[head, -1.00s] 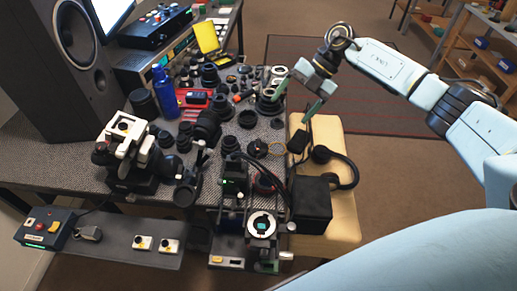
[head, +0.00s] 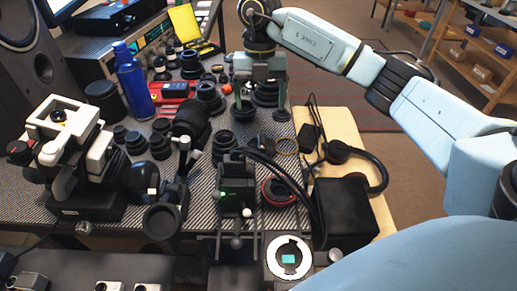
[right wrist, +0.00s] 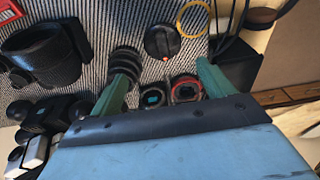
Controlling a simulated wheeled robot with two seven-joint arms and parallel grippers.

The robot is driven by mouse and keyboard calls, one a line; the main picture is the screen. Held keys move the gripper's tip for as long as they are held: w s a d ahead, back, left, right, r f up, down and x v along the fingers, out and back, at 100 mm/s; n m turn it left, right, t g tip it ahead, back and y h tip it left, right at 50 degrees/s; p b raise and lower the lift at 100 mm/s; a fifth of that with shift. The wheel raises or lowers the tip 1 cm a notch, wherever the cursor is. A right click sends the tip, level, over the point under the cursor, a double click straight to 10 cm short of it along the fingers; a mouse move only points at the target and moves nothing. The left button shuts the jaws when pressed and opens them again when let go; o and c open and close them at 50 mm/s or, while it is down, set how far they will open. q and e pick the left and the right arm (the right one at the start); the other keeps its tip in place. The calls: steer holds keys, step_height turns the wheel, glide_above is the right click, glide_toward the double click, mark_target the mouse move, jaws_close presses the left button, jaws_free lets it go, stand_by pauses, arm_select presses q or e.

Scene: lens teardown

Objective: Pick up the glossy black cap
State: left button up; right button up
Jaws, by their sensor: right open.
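A round, dark piece that looks like the glossy black cap (right wrist: 162,42) lies on the grey mat in the right wrist view, with a small orange mark at its lower edge. My right gripper (head: 260,108) is open, pointing down over the far right part of the mat. In the right wrist view its green fingers (right wrist: 166,86) are spread, with the cap above the gap between them, apart from both. My left gripper is not in view.
A yellow ring (right wrist: 192,18) lies beside the cap. A ribbed black lens part (right wrist: 125,62) stands near one finger, and a red-rimmed ring (right wrist: 186,88) lies between the fingers.

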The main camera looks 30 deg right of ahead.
steer(key=b, duration=0.1)
glide_above(262, 140)
steer(key=w, duration=0.1)
steer(key=f, duration=0.6)
steer(key=shift+w+d+f, duration=0.1)
steer(key=shift+d+f, duration=0.05)
steer(key=shift+d, duration=0.05)
steer(key=shift+s+a+f+b, duration=0.1)
steer(key=shift+s+f+b, duration=0.2)
steer(key=shift+f, duration=0.45)
steer(key=shift+s+f+b, duration=0.1)
steer(key=shift+f+b, duration=0.3)
steer(key=shift+f, duration=0.35)
steer(key=shift+s+a+f+b, duration=0.15)
steer(key=shift+f+b, duration=0.2)
steer(key=shift+f, duration=1)
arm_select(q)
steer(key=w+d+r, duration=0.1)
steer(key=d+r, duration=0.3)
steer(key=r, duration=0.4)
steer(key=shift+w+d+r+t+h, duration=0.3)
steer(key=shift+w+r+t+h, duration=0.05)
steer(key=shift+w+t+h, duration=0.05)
arm_select(e)
steer(key=c, duration=0.7)
